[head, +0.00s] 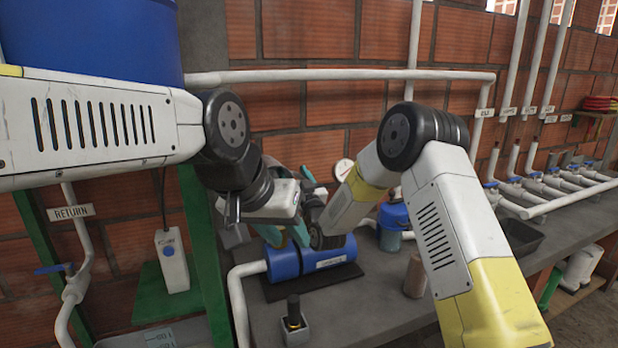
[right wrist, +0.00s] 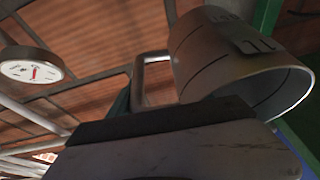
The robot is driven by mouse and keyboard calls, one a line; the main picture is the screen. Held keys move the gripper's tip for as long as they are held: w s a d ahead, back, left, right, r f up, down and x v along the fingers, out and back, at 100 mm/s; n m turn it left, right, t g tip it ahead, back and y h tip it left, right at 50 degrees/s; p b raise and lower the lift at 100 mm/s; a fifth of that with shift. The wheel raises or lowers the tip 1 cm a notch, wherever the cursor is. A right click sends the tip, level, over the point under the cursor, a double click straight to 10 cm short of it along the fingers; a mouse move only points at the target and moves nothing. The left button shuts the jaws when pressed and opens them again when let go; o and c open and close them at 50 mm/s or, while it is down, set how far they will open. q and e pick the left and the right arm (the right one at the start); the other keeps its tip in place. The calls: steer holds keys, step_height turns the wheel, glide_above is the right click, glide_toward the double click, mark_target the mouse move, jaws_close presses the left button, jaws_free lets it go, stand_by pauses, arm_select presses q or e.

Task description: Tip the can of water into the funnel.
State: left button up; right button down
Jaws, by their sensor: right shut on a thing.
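In the right wrist view, the grey metal can (right wrist: 235,60) shows its open rim and a bent handle (right wrist: 150,80). My right gripper (head: 310,192) is shut on the can by its handle. Its dark jaw fills the bottom of the wrist view. I cannot tell how far the can is tilted or whether water is in it. In the head view, the can is largely hidden behind my left wrist. I cannot make out the funnel in either view.
The blue cylinder (head: 285,262) lies on a dark mat on the grey bench. A blue-lidded jar (head: 393,214), brown cylinder (head: 414,277) and black-topped fitting (head: 294,318) stand nearby. A green post (head: 203,255) and white pipes flank the left. A gauge (right wrist: 32,70) is behind.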

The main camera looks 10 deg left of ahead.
steer(key=g+h, duration=0.3)
steer(key=g, duration=0.1)
steer(key=g+h, duration=0.3)
steer(key=g, duration=0.2)
steer(key=f+g+h, duration=0.1)
steer(key=g+h, duration=0.3)
steer(key=g, duration=0.1)
steer(key=shift+s+d, duration=0.2)
steer(key=shift+s, duration=0.1)
stand_by(0.3)
steer(key=shift+d, duration=0.1)
stand_by(0.5)
